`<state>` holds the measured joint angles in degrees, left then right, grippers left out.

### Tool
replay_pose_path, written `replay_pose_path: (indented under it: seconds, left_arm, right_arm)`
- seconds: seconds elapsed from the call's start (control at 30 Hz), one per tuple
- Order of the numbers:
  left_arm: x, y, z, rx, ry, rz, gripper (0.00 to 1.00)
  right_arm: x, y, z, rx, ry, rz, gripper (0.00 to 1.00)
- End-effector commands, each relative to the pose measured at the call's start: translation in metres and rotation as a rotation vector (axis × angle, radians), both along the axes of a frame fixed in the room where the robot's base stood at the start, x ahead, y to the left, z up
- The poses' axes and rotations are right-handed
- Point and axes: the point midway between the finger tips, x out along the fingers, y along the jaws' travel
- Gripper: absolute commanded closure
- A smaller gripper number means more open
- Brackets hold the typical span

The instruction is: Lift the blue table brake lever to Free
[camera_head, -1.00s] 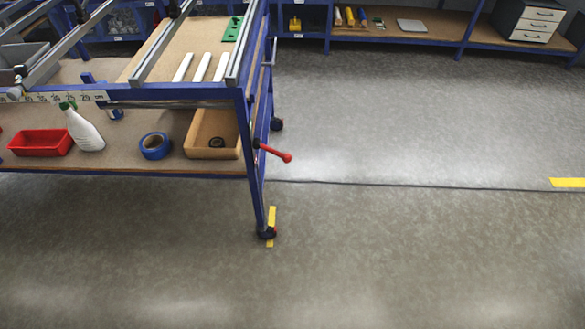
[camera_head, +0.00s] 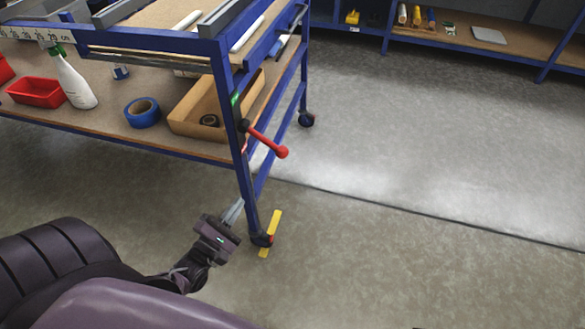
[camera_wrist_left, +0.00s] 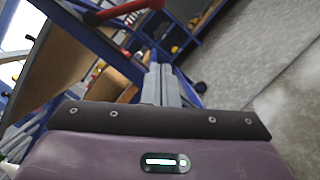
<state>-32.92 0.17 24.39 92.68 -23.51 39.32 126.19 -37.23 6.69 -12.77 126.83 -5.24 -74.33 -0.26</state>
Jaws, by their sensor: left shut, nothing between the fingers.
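The blue-framed table (camera_head: 245,185) has a brake lever (camera_head: 267,138) on its near corner leg, with a red handle and round knob, pointing right and slightly down. A green mark (camera_head: 235,99) is on the leg above the lever's pivot and a small red mark (camera_head: 243,147) below it. The red lever also shows at the top of the left wrist view (camera_wrist_left: 125,9). My left gripper (camera_head: 234,209) is shut and empty, beside the lower leg, below the lever and apart from it. Its closed fingers (camera_wrist_left: 161,75) show in the wrist view. My right gripper is not in view.
The table's lower shelf holds a spray bottle (camera_head: 73,80), blue tape (camera_head: 142,112), a red bin (camera_head: 37,92) and a wooden tray (camera_head: 187,120). Floor right of the table is clear.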

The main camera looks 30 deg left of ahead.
Motion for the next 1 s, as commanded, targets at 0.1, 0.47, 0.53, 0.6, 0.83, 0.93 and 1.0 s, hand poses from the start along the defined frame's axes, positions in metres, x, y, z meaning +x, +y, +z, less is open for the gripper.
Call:
replay_pose_path:
  seconds: [0.1,0.47,0.53,0.6,0.83,0.93,1.0]
  left_arm:
    - [-0.001,0.003,0.006,-0.035,-0.03,-0.007,1.0]
    - [0.0,0.003,0.009,-0.041,-0.033,-0.009,1.0]
    - [0.004,0.003,0.009,-0.041,-0.032,-0.009,1.0]
    - [0.011,0.003,0.01,-0.041,-0.034,-0.011,1.0]
    - [0.055,0.003,0.018,-0.039,-0.037,-0.01,1.0]
    - [0.077,0.002,0.022,-0.04,-0.036,-0.011,1.0]
    - [0.091,0.003,0.024,-0.039,-0.035,-0.01,1.0]
  right_arm:
    - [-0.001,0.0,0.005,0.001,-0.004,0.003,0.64]
    - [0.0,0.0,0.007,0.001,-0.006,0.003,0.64]
    - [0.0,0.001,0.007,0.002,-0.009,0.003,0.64]
    - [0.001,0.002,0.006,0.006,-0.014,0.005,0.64]
    - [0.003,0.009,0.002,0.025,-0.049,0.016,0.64]
    - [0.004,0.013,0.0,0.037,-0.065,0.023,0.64]
    - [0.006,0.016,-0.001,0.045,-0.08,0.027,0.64]
